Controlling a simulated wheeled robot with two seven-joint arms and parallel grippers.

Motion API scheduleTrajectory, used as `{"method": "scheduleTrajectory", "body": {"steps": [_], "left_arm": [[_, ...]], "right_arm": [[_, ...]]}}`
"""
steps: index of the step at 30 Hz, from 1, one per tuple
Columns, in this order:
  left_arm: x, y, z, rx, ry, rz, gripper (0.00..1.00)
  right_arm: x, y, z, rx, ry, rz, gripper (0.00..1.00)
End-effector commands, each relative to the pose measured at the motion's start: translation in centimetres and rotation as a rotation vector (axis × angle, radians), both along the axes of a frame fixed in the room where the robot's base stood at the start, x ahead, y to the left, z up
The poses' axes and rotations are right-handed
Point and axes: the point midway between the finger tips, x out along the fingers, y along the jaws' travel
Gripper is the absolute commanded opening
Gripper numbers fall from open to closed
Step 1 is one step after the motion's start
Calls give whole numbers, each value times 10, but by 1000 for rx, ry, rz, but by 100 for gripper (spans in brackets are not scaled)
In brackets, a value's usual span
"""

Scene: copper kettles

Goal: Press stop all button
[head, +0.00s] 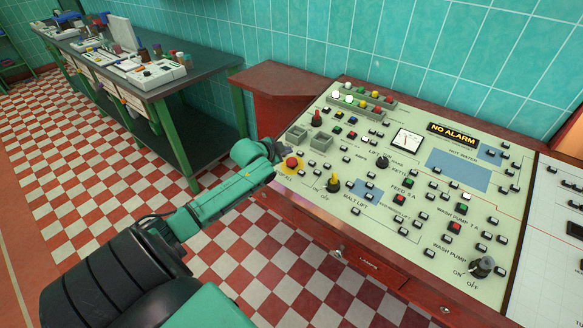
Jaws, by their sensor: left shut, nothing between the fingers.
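The stop all button (291,164) is a red mushroom button on a yellow base at the left edge of the sloped control panel (430,218). The label beside it is partly hidden by my arm. My left gripper (272,151) reaches in from the lower left and is at the panel's left edge, just left of the red button. Its fingers are dark and closed, with nothing visible in them. I cannot tell whether it touches the button. My right gripper is not in view.
A green-legged workbench (190,82) with tools stands at the back left. Checkered floor (90,180) lies open at left.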

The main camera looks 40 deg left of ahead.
Motion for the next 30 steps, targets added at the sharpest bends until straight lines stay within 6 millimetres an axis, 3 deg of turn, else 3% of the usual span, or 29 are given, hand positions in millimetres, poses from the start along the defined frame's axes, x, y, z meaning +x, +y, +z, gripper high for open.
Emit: {"method": "scheduleTrajectory", "body": {"steps": [1,6,30], "left_arm": [[2,0,-14,-1,0,1,0],[5,0,-27,-1,1,1,0],[6,0,-27,0,0,0,0]], "right_arm": [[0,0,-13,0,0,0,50],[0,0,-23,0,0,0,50],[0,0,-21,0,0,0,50]]}}
